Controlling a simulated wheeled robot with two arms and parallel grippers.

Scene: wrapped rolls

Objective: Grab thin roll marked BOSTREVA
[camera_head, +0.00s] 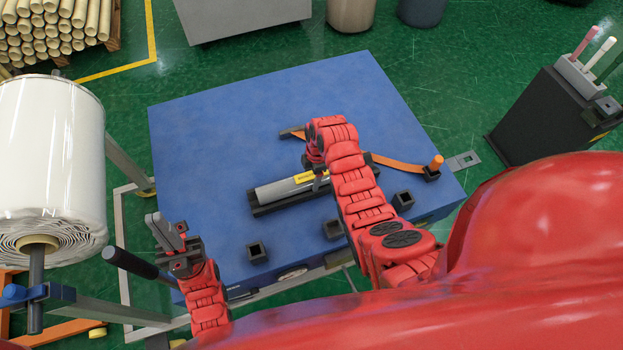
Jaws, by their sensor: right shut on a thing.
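A thin grey roll (277,190) with a yellow label lies in a dark cradle (263,209) on the blue table (210,140). The lettering on the label is too small to read. My right gripper (319,181) reaches down over the roll near the label and is shut on it. My right arm hides part of the roll and the far end of the cradle. The roll appears to lie low in the cradle; I cannot tell whether it is lifted.
Small black square holders (257,252) line the table's front. The table's back left is clear.

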